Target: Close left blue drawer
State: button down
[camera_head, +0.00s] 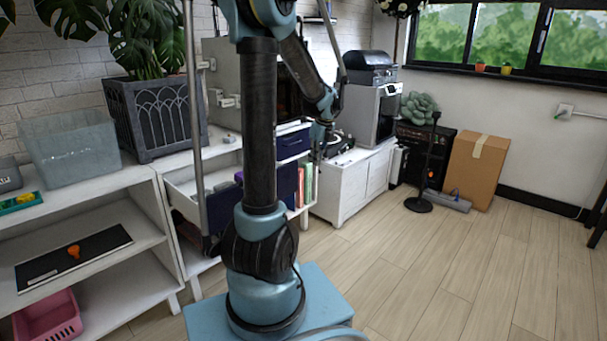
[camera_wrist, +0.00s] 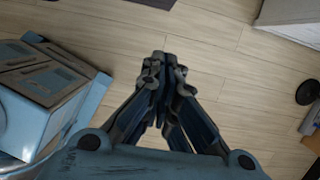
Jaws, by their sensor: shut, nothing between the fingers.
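The left blue drawer (camera_head: 222,210) is in the white shelf unit in the head view. It stands pulled out, with its dark blue front well forward of the unit and its pale inside showing from above. My arm hides its right part. Another blue drawer front (camera_head: 292,145) sits higher to the right and looks flush. My gripper (camera_head: 318,156) points down in front of the shelf unit's right end, right of the open drawer and apart from it. In the wrist view my gripper (camera_wrist: 160,60) is shut and empty above bare floor. The left drawer does not show there.
A grey planter (camera_head: 160,115) and a clear bin (camera_head: 70,150) stand on the white units. A white cabinet (camera_head: 352,185) stands right of the shelf. A cardboard box (camera_head: 476,172) and a black round-based stand (camera_head: 418,205) are farther right. The wooden floor (camera_head: 440,270) is clear.

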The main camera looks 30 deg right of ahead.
jog(key=w+a+f, duration=0.2)
jog(key=w+f, duration=0.4)
jog(key=f, duration=0.3)
jog(key=shift+f, duration=0.25)
jog(key=shift+a, duration=0.2)
jog(key=shift+d, duration=0.1)
